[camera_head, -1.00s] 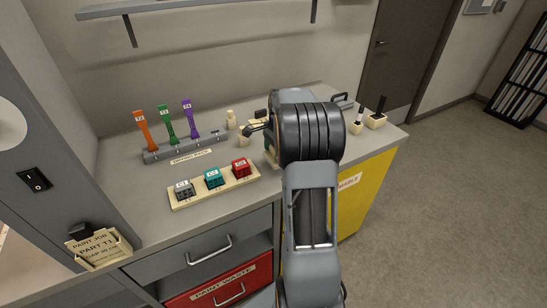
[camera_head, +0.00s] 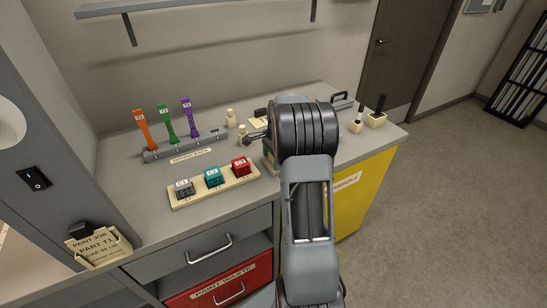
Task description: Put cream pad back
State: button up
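My arm covers the right middle of the bench, and its end hides most of what lies behind it. A dark grey part that looks like my gripper (camera_head: 256,136) shows at the left of the wrist. Its fingers are too small and covered to read. A small cream piece (camera_head: 242,131) stands by its tip; I cannot tell whether they touch. A flat cream item (camera_head: 257,124) with a dark block by it lies just behind. I cannot tell which of these, if either, is the cream pad.
A drying rack (camera_head: 190,149) holds orange, green and purple tagged parts. In front, a cream tray (camera_head: 216,192) holds grey, teal and red blocks. A small cream bottle (camera_head: 231,118) stands near the wall. Cream holders (camera_head: 376,121) with dark-handled tools stand at the right.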

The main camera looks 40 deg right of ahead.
jog(key=shift+o, duration=1.4)
notch_tip(320, 180, up, 11)
jog(key=d, duration=0.1)
jog(key=s+a+r+n+t+h, duration=0.1)
jog(key=s+a+r+n, duration=0.2)
jog(key=a, duration=0.4)
jog(key=s+a+r+n, duration=0.1)
jog(key=s+a+n, duration=0.1)
jog(key=a+n, duration=0.35)
jog(key=s+a+f+n+t, duration=0.2)
jog(key=s+a+f+n, duration=0.3)
jog(key=s+a+n, duration=0.6)
jog(key=shift+s+a+f, duration=0.15)
jog(key=shift+s+a, duration=0.25)
jog(key=shift+s, duration=0.55)
